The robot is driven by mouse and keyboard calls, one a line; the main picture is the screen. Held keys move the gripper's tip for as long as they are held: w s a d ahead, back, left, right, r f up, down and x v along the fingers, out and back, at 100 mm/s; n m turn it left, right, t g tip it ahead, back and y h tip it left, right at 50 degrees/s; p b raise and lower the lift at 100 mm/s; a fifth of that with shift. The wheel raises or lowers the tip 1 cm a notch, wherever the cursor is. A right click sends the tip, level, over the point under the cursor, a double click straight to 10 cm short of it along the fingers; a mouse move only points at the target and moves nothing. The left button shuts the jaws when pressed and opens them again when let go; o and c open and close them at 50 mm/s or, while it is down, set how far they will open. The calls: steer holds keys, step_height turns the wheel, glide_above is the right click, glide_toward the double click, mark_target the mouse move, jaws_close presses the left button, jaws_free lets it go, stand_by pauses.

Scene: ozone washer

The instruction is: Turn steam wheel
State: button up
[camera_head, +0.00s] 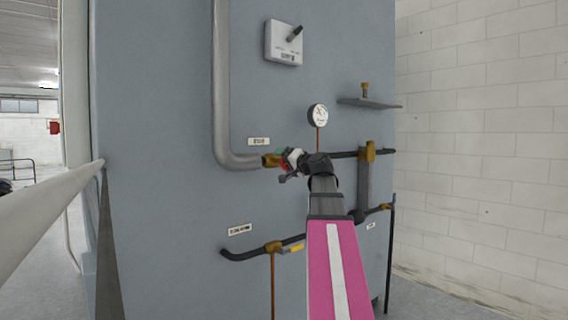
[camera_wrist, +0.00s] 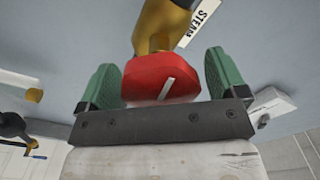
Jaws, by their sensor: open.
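The steam wheel is a red knob (camera_wrist: 165,78) on a brass valve body (camera_wrist: 160,27), beside a label reading STEAM (camera_wrist: 199,22) in the wrist view. My gripper (camera_wrist: 162,77) has green finger pads, one on each side of the red wheel. The pads stand apart, with small gaps visible between them and the wheel. In the head view my gripper (camera_head: 290,158) reaches the brass valve (camera_head: 270,160) at the lower end of the thick grey pipe. There the wheel is mostly hidden by the gripper, with only a little red showing.
A blue-grey cabinet wall (camera_head: 165,120) stands behind the valve. A round gauge (camera_head: 318,116), a small shelf (camera_head: 370,103) and a white box (camera_head: 284,42) are mounted above. Black pipes with a yellow-handled valve (camera_head: 291,248) run below. A white rail (camera_head: 50,207) crosses the left side.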

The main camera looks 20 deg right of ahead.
steer(key=shift+w+a, duration=0.2)
steer(key=shift+w, duration=0.3)
steer(key=c, duration=0.9)
steer(key=shift+c, duration=0.2)
steer(key=shift+n, duration=0.3)
steer(key=n, duration=1.2)
steer(key=shift+a, duration=0.15)
steer(key=shift+n, duration=0.4)
